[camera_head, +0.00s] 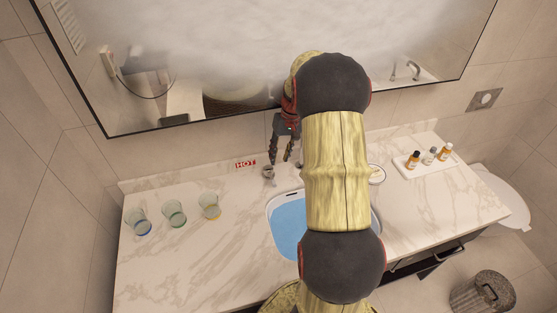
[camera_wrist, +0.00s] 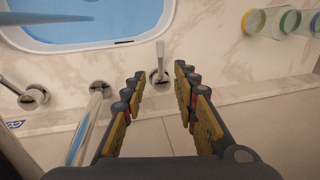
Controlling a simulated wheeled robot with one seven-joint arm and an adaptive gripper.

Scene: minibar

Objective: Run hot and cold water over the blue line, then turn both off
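The hot-side tap handle (camera_head: 268,172) stands on the counter behind the sink, near a red HOT label (camera_head: 245,163). My gripper (camera_head: 282,158) is open just above this handle. In the wrist view the handle (camera_wrist: 158,76) shows between the spread fingers (camera_wrist: 160,76), with no clear contact. The spout (camera_wrist: 85,130) and the other handle (camera_wrist: 32,97), near a partly cut-off blue label (camera_wrist: 13,124), show at left. The basin (camera_head: 288,224) looks blue inside; my arm hides part of it and the spout in the head view. I cannot make out a blue line in the sink.
Three glasses with blue (camera_head: 138,222), green (camera_head: 174,214) and yellow (camera_head: 209,206) bases stand left on the counter (camera_head: 185,275). A tray (camera_head: 427,164) with small bottles is at right. A mirror (camera_head: 190,60) hangs close behind my gripper.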

